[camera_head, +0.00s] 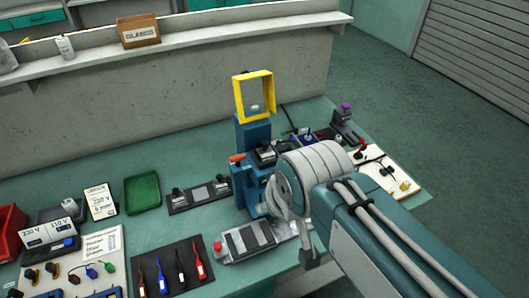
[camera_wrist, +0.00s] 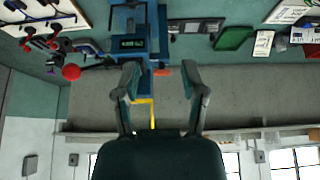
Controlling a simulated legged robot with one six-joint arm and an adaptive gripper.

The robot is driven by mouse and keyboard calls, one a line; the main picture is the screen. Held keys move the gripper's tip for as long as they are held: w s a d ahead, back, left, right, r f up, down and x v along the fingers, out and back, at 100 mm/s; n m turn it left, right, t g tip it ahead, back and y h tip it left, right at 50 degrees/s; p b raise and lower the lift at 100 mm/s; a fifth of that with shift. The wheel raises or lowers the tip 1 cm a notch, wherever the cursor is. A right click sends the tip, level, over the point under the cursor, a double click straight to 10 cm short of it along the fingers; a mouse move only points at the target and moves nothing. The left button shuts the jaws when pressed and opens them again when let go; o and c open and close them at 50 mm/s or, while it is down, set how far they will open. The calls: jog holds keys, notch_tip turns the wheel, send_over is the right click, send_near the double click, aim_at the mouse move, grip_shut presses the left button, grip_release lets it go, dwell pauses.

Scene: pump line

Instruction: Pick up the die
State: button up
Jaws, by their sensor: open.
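I cannot single out a die with certainty among the small parts on the bench. A blue press-like machine (camera_head: 250,135) with a yellow frame (camera_head: 240,98) stands near the bench's middle. A small pale piece shows within the frame, too small to identify. My gripper (camera_head: 280,195) is in front of this machine in the head view, hiding part of it. In the wrist view, my gripper (camera_wrist: 160,82) is open, with nothing visible between its fingers. The blue machine (camera_wrist: 130,40) lies beyond the fingers there, and the picture is upside down.
A grey device with a red button (camera_head: 250,238) is below my gripper. White boards with small parts (camera_head: 385,172) are at right. A concrete wall (camera_head: 140,100) stands behind.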

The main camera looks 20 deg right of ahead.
dwell(0.3)
jog(key=shift+o, duration=0.9)
jog(key=m+g+h, duration=0.3)
jog(key=m+h, duration=0.1)
jog(key=m, duration=0.7)
send_near(264, 142)
jog(key=x, duration=1.1)
jog(key=shift+r, duration=0.1)
grip_shut()
